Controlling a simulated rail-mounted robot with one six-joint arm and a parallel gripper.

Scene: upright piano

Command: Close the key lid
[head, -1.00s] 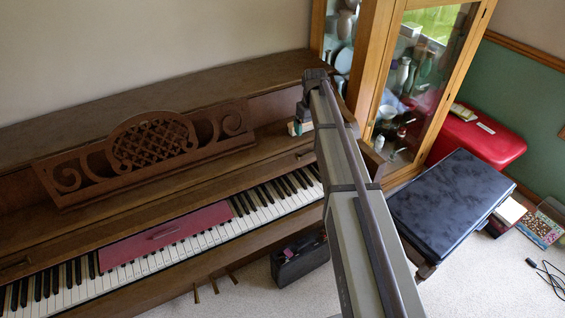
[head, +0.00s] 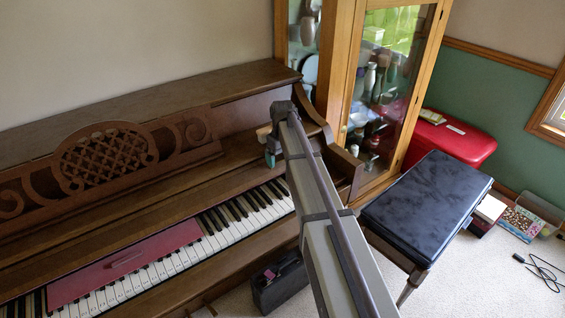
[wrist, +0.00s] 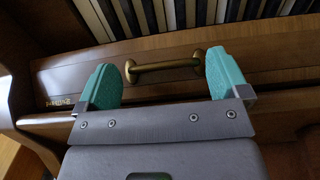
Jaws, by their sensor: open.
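The key lid (head: 225,190) is the brown wooden panel behind the keys; it is open, and the piano keys (head: 225,224) lie bare in front of it. In the wrist view the lid (wrist: 275,62) carries a brass bar handle (wrist: 165,67). My gripper (wrist: 163,68) is open, with one teal finger near each end of the handle. I cannot tell whether either finger touches it. In the head view my gripper (head: 272,152) is at the right end of the piano, close to the lid, and my arm partly hides that area.
A red strip (head: 125,262) lies along part of the keys. A carved music stand (head: 105,160) rises behind the lid. A glass cabinet (head: 378,85) and a black-topped bench (head: 425,205) stand to the right. A dark case (head: 280,283) sits on the floor below the keyboard.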

